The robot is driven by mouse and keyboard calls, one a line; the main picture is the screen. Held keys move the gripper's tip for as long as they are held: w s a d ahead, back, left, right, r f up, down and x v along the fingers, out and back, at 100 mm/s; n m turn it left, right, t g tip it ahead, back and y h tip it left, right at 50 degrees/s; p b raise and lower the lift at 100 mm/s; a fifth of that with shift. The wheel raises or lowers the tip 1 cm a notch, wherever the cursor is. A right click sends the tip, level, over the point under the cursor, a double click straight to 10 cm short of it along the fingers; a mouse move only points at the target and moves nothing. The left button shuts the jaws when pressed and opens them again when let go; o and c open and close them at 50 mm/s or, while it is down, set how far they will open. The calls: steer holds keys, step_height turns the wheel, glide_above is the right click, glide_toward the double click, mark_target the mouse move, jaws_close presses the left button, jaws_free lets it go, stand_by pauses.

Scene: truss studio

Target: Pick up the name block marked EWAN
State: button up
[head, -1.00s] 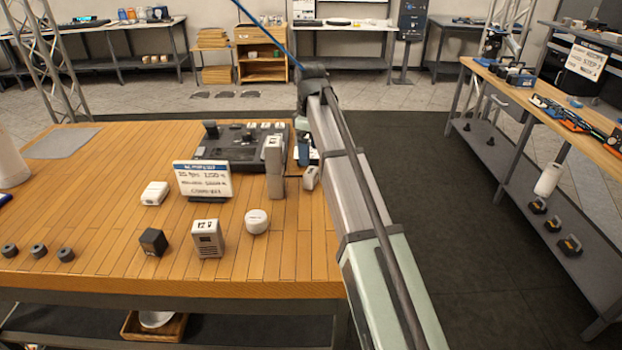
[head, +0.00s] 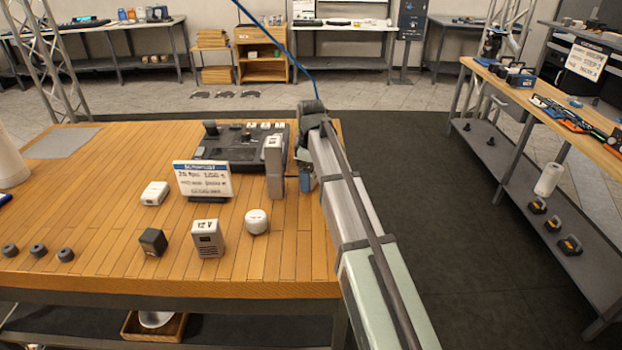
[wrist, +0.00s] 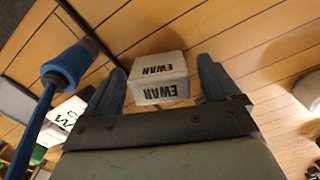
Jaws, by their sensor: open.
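The white name block marked EWAN (wrist: 158,70) stands on the wooden table in the wrist view, with its name on the top and the near side. My gripper (wrist: 162,78) is open, with one blue-grey finger on each side of the block in the picture. A small gap shows at each side, and I cannot tell the exact height of the fingertips. In the head view my gripper (head: 304,182) is low over the table's right side, and I cannot make out the EWAN block there.
A tall grey post (head: 274,168) stands just left of my gripper.

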steer(key=shift+f, duration=0.15)
steer(key=c, duration=1.1)
steer(key=shift+o, duration=0.2)
